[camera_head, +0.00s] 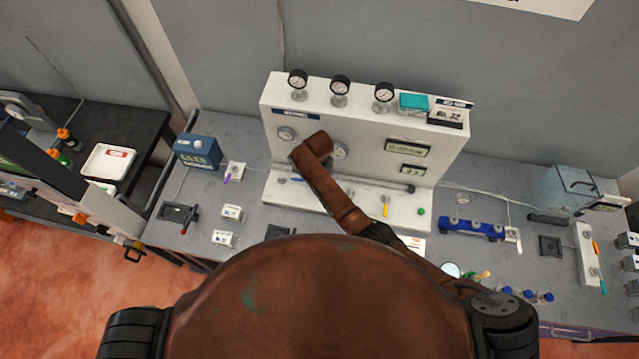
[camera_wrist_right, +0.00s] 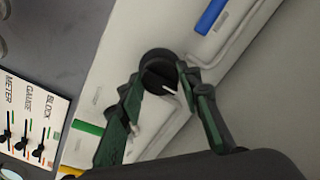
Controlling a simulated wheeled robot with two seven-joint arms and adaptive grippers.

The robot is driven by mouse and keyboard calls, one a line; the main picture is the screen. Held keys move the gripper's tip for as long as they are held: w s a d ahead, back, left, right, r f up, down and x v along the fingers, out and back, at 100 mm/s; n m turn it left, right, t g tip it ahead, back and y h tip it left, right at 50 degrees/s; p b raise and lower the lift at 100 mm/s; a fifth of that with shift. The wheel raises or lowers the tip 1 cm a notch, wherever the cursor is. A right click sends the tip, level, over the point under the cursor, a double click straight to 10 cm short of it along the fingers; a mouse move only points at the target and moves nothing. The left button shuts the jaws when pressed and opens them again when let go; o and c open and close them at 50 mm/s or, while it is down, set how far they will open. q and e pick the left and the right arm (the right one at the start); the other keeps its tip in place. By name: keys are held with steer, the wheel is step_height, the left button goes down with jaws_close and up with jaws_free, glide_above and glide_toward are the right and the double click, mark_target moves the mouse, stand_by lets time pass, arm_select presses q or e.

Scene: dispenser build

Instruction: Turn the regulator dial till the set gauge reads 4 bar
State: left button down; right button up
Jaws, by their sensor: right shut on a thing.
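The regulator dial (camera_wrist_right: 158,70) is a round black knob with a white pointer mark in the right wrist view. My right gripper (camera_wrist_right: 162,84) has its two green fingers on either side of the knob and is shut on it. In the head view my brown right arm reaches the front of the white panel (camera_head: 366,133) and hides the knob and the fingertips. My left gripper is not in view.
Three gauges (camera_head: 340,85) stand on top of the panel, beside a teal box (camera_head: 413,103). Two digital displays (camera_head: 408,147) are on its right side. A blue box (camera_head: 197,150) stands left and a blue rack (camera_head: 472,228) right. A card with sliders (camera_wrist_right: 30,118) shows in the wrist view.

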steer(key=shift+s+d+f, duration=0.1)
steer(key=shift+f, duration=0.05)
steer(key=o, duration=1.2)
steer(key=shift+c, duration=0.2)
steer(key=shift+r, duration=0.35)
step_height(320, 180, up, 12)
steer(key=shift+f, duration=0.25)
